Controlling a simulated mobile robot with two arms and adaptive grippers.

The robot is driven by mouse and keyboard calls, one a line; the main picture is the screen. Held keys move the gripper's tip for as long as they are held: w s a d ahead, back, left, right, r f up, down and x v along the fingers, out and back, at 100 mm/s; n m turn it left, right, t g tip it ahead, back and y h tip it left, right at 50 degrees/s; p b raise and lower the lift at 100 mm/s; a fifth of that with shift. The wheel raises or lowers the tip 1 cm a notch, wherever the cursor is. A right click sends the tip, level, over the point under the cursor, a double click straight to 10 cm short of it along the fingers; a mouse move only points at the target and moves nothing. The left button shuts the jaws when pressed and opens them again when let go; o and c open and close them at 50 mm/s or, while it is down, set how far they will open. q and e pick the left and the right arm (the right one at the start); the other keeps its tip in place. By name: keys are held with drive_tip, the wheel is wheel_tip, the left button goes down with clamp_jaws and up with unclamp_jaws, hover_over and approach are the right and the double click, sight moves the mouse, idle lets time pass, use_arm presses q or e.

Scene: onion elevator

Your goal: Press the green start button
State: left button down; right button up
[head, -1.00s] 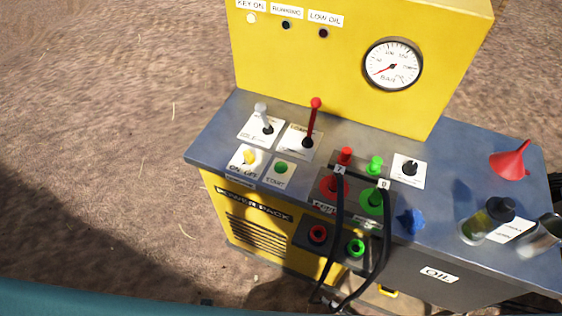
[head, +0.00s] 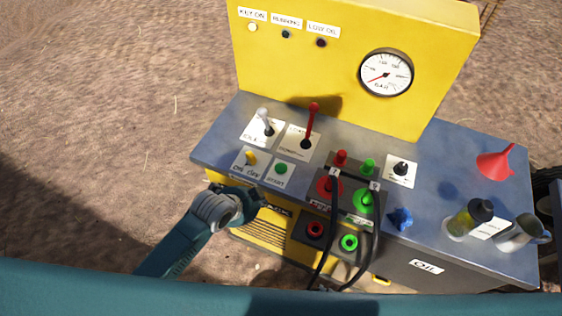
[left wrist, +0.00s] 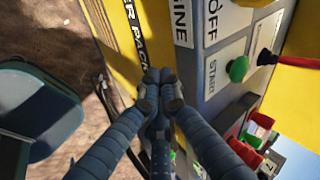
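The green start button (head: 281,168) sits on a white START plate at the front left of the console top, and it also shows in the left wrist view (left wrist: 238,68). My left gripper (head: 256,195) is just in front of the console's front edge, to the lower left of the button and apart from it. In the left wrist view its fingertips (left wrist: 160,84) meet with nothing between them, and the button is to their right. My right gripper is in neither view.
The yellow on/off key switch (head: 251,158) is left of the button. A white lever (head: 264,117) and a red lever (head: 312,119) stand behind it. Red and green hose couplings (head: 340,186) with black hoses are to its right. A yellow gauge panel (head: 300,70) rises at the back.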

use_arm(q)
drive_tip(key=w+d+r+m, duration=0.1)
drive_tip(key=r+m, duration=0.1)
drive_tip(key=r, duration=0.1)
drive_tip(key=w+d+r+m+h+p, duration=0.1)
drive_tip(key=r+m, duration=0.2)
drive_tip(key=w+d+r+m, duration=0.1)
drive_tip(key=d+r+m, duration=0.1)
drive_tip(key=r, duration=0.1)
drive_tip(key=shift+w+r+t, duration=0.3)
drive_tip(key=shift+w+r, duration=0.05)
drive_tip(key=w+d+r+m+h+p, duration=0.1)
drive_tip(key=w+r+m, duration=0.4)
drive_tip(key=m, duration=0.9)
wheel_tip(320, 180, up, 3)
drive_tip(key=shift+w+f+h+p, duration=0.1)
drive_tip(key=shift+w+h+p, duration=0.1)
drive_tip(key=shift+h+p, duration=0.1)
drive_tip(key=shift+d+f, duration=0.1)
drive_tip(key=b, duration=0.7)
hover_over(279, 169)
wheel_tip(279, 169, down, 7)
drive_tip(key=shift+w+r, duration=0.1)
drive_tip(key=shift+r, duration=0.05)
drive_tip(key=shift+f, duration=1)
drive_tip(key=shift+f+b, duration=0.1)
drive_tip(key=shift+b, duration=0.2)
